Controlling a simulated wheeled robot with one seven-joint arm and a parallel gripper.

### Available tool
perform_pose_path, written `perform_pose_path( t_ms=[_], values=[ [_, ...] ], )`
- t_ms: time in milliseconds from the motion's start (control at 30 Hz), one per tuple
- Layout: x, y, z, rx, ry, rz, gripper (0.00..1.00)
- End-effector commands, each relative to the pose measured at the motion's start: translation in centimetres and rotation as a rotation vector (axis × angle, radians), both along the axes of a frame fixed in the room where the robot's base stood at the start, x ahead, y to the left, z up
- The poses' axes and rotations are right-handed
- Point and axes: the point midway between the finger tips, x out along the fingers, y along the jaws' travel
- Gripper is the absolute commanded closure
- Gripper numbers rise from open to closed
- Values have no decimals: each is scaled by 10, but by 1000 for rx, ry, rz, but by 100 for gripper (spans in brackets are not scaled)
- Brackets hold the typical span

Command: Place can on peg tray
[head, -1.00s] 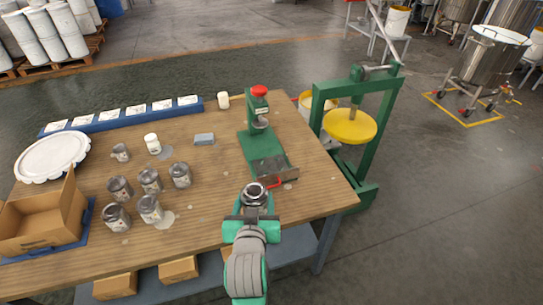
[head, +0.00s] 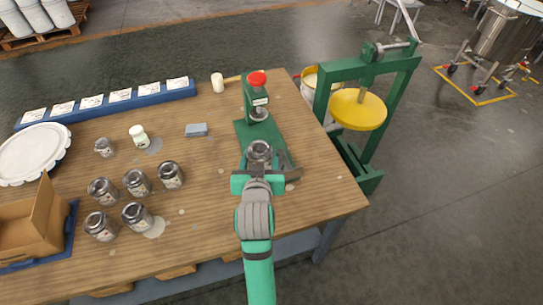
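My gripper (head: 258,172) is shut on a small metal can (head: 259,150) with an open-looking ring top. The can is upright at the front of the green hand press (head: 247,131), over the place of its pull-out tray (head: 290,178). The gripper, arm and can cover most of the tray, and its pegs cannot be made out. I cannot tell whether the can touches the tray. The press has a red knob (head: 257,79) on top.
Several similar cans (head: 136,183) stand to the left, near a cardboard box (head: 35,222). A green frame with a yellow disc (head: 358,108) stands right of the table.

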Motion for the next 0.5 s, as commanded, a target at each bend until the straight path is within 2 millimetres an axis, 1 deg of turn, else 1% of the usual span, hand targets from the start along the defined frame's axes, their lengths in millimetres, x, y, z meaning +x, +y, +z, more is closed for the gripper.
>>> perform_pose_path(
  t_ms=[33, 233, 333, 500],
  values=[
    [11, -5, -4, 0, 0, -4, 77],
    [51, -18, -23, 1, -1, -3, 77],
    [64, -23, -42, -1, 3, -2, 77],
    [83, -29, -66, 1, 1, 0, 77]
  ],
)
